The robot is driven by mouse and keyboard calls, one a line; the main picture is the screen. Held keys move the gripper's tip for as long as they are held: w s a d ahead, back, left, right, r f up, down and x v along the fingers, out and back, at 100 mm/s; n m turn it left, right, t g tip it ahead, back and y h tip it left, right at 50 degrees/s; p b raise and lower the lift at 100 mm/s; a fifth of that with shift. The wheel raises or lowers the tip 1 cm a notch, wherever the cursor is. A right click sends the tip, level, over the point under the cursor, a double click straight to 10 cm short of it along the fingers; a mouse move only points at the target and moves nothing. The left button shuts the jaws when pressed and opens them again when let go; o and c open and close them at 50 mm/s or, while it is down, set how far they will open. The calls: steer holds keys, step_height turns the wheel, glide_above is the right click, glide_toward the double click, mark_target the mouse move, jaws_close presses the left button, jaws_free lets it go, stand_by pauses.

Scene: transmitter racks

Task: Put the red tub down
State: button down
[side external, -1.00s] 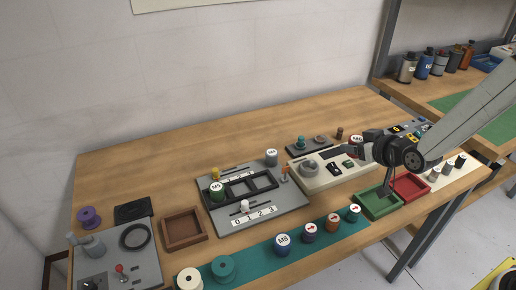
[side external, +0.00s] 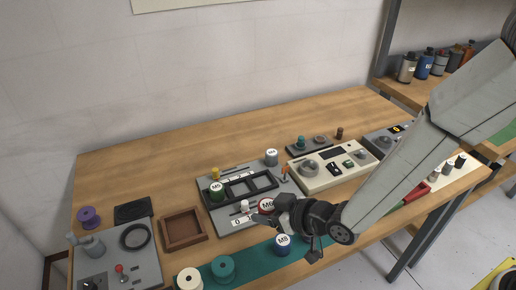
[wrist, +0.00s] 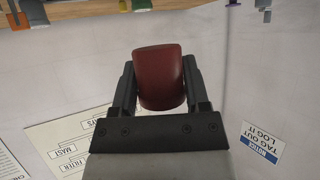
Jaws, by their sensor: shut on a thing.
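The red tub (wrist: 161,78) is between the two fingers of my gripper (wrist: 160,88) in the wrist view. In the side external view the red tub (side external: 266,206) shows its white-topped lid marked M6. There my gripper (side external: 272,216) holds it sideways-on by the front right part of the grey rack plate (side external: 222,228), which has a black frame and a number strip. I cannot tell whether the tub touches anything below. A green tub (side external: 216,191) marked M5 stands in the left of the frame.
A blue tub (side external: 283,244) marked M8 stands on the teal mat (side external: 255,262), close to my gripper. A grey tub (side external: 271,157) stands behind the rack. A brown wooden tray (side external: 183,243) is at left. My arm hides most of the right front of the table.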

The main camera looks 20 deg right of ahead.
steer(key=shift+n+y, duration=0.4)
steer(key=shift+n, duration=0.1)
steer(key=s+a, duration=0.1)
steer(key=a, duration=0.2)
steer(key=s+a+f, duration=0.1)
steer(key=shift+s+a, duration=0.15)
steer(key=shift+s, duration=0.15)
steer(key=shift+f, duration=0.1)
glide_above(256, 262)
steer(key=shift+w+a+f, duration=0.1)
steer(key=shift+f, duration=2.8)
steer(key=shift+f, duration=0.1)
steer(key=shift+f, duration=1.75)
steer(key=shift+f, duration=0.2)
steer(key=shift+c, duration=0.3)
jaws_free()
